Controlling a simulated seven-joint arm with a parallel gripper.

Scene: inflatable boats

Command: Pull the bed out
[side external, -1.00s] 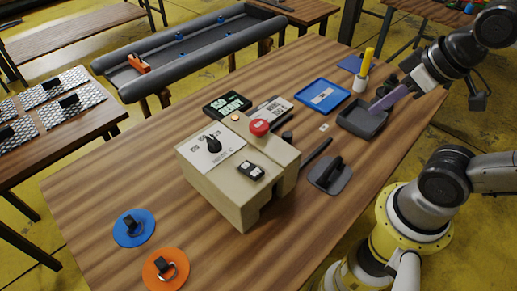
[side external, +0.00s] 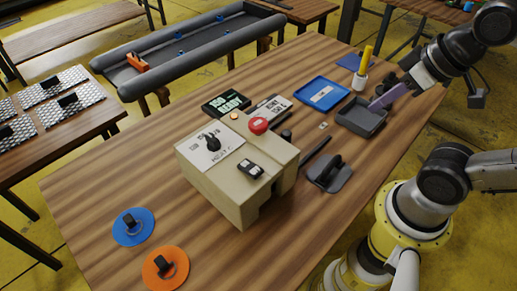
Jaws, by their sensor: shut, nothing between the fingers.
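A beige machine box (side external: 235,190) with a dial, a red button (side external: 258,125) and a small display stands mid-table. A dark opening shows low in its near right side. No pulled-out bed is clearly visible, and I cannot tell which part is the bed. A dark bar (side external: 316,152) sticks out to the right of the box. My gripper (side external: 402,88) is at the right, well away from the box, above the dark grey tray (side external: 349,121). Its fingertips are hard to make out, but it is shut and holds nothing. A purple strip (side external: 388,97) shows between gripper and tray.
A dark plate with a handle (side external: 328,174) lies right of the box. A blue tray (side external: 322,93) and a white cup with yellow sticks (side external: 361,80) stand behind. Blue (side external: 133,227) and orange (side external: 166,268) discs lie front left. The left tabletop is mostly clear.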

